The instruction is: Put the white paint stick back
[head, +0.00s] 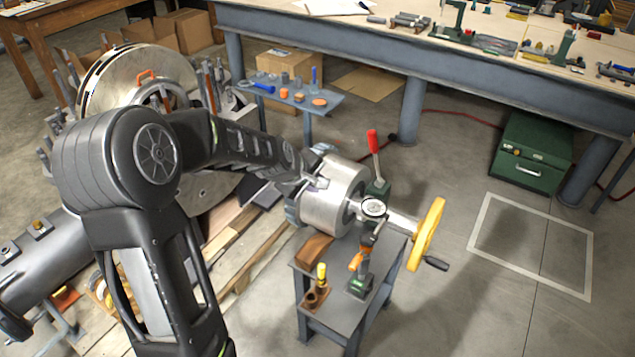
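My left gripper (316,183) is at the near side of a silver cylinder (335,195) on a small grey stand. Its fingers are small and blend with the metal, so I cannot tell whether they are open or shut. I cannot pick out the white paint stick with certainty; it may be hidden at the fingers. A small brown holder (315,297) stands on the stand's front left corner. A yellow-topped stick (321,274) stands upright in it, and a dark hole shows beside it. My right gripper is not in view.
A yellow handwheel (428,234) and a red-handled lever (374,143) stick out by the cylinder. A blue side table (330,104) with small parts stands behind. A large round metal casing (125,85) is at left. The floor at right is clear around a marked square (535,243).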

